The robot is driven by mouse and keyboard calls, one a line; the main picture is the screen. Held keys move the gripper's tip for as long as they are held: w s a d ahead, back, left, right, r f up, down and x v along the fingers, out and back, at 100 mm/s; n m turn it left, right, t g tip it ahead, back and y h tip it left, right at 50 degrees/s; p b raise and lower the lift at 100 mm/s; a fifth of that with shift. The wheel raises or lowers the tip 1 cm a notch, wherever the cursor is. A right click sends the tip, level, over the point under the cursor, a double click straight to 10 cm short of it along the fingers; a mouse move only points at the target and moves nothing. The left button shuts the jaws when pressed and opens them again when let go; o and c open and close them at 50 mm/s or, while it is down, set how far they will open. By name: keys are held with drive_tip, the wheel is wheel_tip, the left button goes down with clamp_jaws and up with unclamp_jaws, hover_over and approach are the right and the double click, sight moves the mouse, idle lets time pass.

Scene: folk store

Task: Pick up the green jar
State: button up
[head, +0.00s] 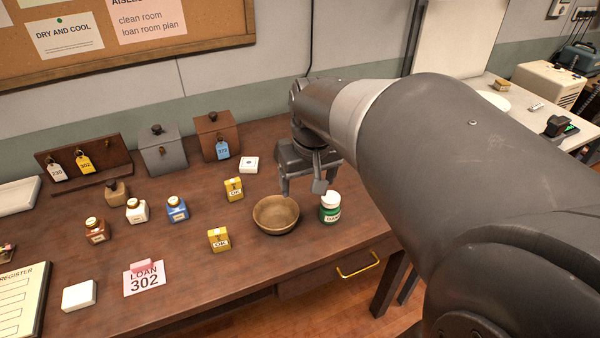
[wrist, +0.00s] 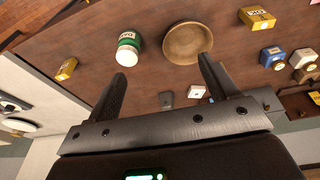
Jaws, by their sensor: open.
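The green jar (head: 329,213) has a white lid and a white label, and stands upright on the brown wooden table near its right front edge, just right of a wooden bowl (head: 276,230). In the wrist view the green jar (wrist: 128,42) shows beyond the left finger, with the bowl (wrist: 187,58) to its right. My gripper (head: 302,188) is open and empty, above the table and behind the jar and bowl. In the wrist view the fingers of my gripper (wrist: 160,72) are spread apart, with nothing between them.
Yellow boxes (head: 233,189) (head: 218,239) stand left of the bowl, and a small white box (head: 249,165) lies behind it. Several small bottles (head: 177,209) stand further left. Two lidded boxes (head: 217,136) stand at the back. The table between bowl and front edge is clear.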

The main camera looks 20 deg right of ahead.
sight(331, 197)
drive_tip(key=w+d+f, duration=0.2)
drive_tip(key=d, duration=0.1)
drive_tip(key=w+d+f+g, duration=0.1)
drive_tip(key=w+d+f, duration=0.1)
drive_tip(key=d, duration=0.1)
drive_tip(key=w+d+f+g, duration=0.1)
drive_tip(key=w+d+f, duration=0.1)
drive_tip(key=d, duration=0.1)
drive_tip(key=shift+d+f+m+y, duration=0.1)
drive_tip(key=shift+f+m+y, duration=0.15)
drive_tip(key=shift+m+y, duration=0.05)
drive_tip(key=shift+w+d+f, duration=0.1)
drive_tip(key=shift+d+f, duration=0.1)
drive_tip(key=shift+f, duration=0.05)
wheel_tip(331, 197, down, 5)
drive_tip(key=shift+f, duration=0.15)
drive_tip(key=shift+w+d+f, duration=0.1)
drive_tip(key=shift+w+f, duration=0.05)
drive_tip(key=shift+f, duration=1.2)
drive_tip(key=shift+w+d+f, duration=0.1)
drive_tip(key=shift+f, duration=1.25)
drive_tip(key=shift+c, duration=0.3)
drive_tip(key=c, duration=1.1)
